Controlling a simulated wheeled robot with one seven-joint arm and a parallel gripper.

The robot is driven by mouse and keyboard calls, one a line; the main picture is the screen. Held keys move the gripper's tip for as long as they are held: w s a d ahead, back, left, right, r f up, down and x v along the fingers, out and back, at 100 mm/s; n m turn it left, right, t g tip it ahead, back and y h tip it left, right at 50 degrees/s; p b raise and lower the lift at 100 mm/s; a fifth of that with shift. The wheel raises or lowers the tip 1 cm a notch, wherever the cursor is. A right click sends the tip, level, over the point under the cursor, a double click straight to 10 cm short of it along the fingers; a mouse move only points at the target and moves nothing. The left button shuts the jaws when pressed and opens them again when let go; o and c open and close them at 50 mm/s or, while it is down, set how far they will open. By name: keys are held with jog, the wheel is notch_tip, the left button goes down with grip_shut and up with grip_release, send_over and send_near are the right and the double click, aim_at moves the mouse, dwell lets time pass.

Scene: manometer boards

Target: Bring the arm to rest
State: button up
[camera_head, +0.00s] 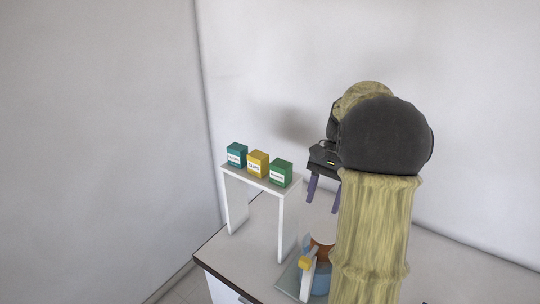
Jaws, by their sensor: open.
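My gripper (323,193) hangs at the end of my arm (375,230), to the right of a small white shelf. Its two purple fingers point down and stand apart, with nothing seen between them. My arm rises from the lower right and bends over at a dark joint (385,135). The gripper is above a tray with an orange and blue object (320,250) on it. My arm hides part of that object and much of the table behind it.
The white shelf (236,205) stands on the table (262,215) and carries a teal box (237,155), a yellow box (258,164) and a green box (281,173). A yellow-topped white piece (307,272) stands on the tray (288,280). Bare walls close off the back and left.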

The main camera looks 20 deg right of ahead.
jog(key=s+a+f+n+t+h+b, duration=0.2)
jog(key=a+f+n, duration=0.3)
jog(key=a+f, duration=0.3)
jog(key=s+a+f+n+t+h+b, duration=0.1)
jog(key=s+a+f+n, duration=0.4)
jog(key=a, duration=0.5)
notch_tip(320, 180, down, 3)
jog(key=shift+r+n+t+h+b, duration=0.1)
jog(key=shift+n+t+h+b, duration=0.45)
jog(key=shift+t, duration=0.55)
jog(key=shift+s, duration=0.1)
jog(key=c, duration=0.3)
